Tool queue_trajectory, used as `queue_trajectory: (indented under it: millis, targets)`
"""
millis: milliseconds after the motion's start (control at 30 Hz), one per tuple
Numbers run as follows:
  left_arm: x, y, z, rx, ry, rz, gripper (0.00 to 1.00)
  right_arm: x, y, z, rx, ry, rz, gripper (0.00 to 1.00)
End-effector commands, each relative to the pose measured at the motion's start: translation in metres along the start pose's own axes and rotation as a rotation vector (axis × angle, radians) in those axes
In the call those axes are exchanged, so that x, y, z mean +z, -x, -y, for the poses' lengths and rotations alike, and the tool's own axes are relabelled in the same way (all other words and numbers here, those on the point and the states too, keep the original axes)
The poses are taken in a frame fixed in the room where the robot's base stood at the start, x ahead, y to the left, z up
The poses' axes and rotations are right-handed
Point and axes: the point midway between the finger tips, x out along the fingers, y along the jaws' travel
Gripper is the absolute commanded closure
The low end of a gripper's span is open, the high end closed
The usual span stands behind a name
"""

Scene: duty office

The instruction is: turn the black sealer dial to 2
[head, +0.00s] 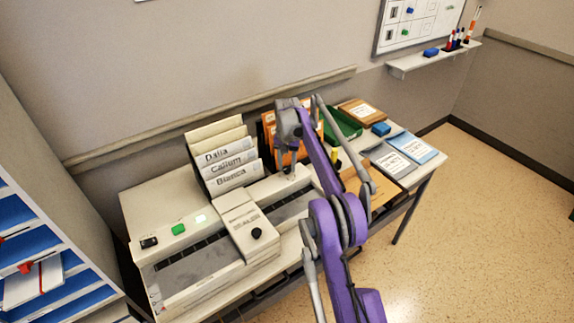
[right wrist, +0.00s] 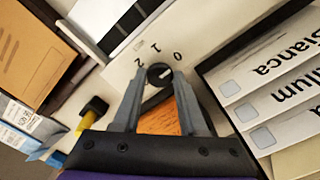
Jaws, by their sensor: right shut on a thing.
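The black sealer dial (right wrist: 158,75) sits on a pale panel printed with 0, 1 and 2 in the right wrist view. My right gripper (right wrist: 160,78) is shut on the dial, one finger on each side. Which number the dial points at is not clear. In the head view my right gripper (head: 290,174) reaches down onto the pale sealer (head: 290,204) on the table, and its dial is hidden there. My left gripper is not in view.
Name-labelled folders (head: 226,158) stand close behind.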

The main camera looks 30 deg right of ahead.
Motion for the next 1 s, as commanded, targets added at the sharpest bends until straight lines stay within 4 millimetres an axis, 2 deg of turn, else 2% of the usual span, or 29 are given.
queue_trajectory:
  millis: [267, 467, 1000]
  targets:
    - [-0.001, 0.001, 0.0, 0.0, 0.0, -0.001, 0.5, 0.0, 0.001, 0.0, 0.0, 0.02, 0.0, 1.0]
    - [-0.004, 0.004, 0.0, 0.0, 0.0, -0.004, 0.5, 0.0, 0.001, 0.0, 0.0, 0.106, -0.001, 1.0]
    - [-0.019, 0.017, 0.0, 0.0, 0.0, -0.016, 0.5, -0.001, 0.002, 0.0, 0.0, 0.584, -0.001, 1.0]
